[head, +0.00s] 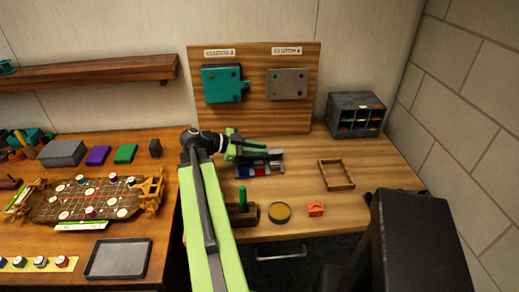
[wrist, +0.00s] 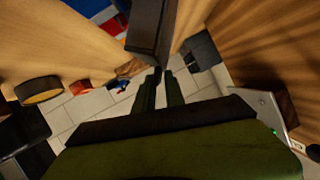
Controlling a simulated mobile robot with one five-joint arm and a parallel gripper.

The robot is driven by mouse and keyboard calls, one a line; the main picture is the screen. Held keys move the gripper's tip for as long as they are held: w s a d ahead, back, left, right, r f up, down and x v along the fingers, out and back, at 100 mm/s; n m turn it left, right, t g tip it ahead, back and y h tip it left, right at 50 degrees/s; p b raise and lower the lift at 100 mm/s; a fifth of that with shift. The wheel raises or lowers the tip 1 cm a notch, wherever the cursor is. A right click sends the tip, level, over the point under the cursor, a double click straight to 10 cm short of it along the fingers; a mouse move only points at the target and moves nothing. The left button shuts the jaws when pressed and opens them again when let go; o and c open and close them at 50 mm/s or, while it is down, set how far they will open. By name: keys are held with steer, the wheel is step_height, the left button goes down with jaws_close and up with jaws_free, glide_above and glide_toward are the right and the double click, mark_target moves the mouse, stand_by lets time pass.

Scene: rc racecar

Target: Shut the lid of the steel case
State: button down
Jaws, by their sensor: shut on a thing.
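The steel case (head: 281,168) stands on the right-hand wooden bench, with blue and red contents showing, so it is open. My gripper (head: 266,152) is over its back part and hides some of it. In the wrist view my gripper (wrist: 161,88) is shut on a dark grey bar-like edge, which looks like the lid (wrist: 150,30) of the case. Blue and red show beyond it at the top of that view. How far the lid is tilted cannot be told.
A wooden tray (head: 349,186), a round tin (head: 280,219), an orange block (head: 316,209) and a brown holder with a green peg (head: 243,192) lie around the case. A dark compartment box (head: 343,128) stands back right. A board (head: 254,112) carries teal and grey boxes.

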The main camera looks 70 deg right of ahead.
steer(key=shift+w+f, duration=0.15)
steer(key=c, duration=1.6)
jaws_free()
steer(key=shift+w, duration=0.1)
steer(key=shift+o, duration=0.2)
steer(key=p+v, duration=0.6)
steer(key=v, duration=1.1)
steer(key=shift+r, duration=0.2)
steer(key=shift+p, duration=0.3)
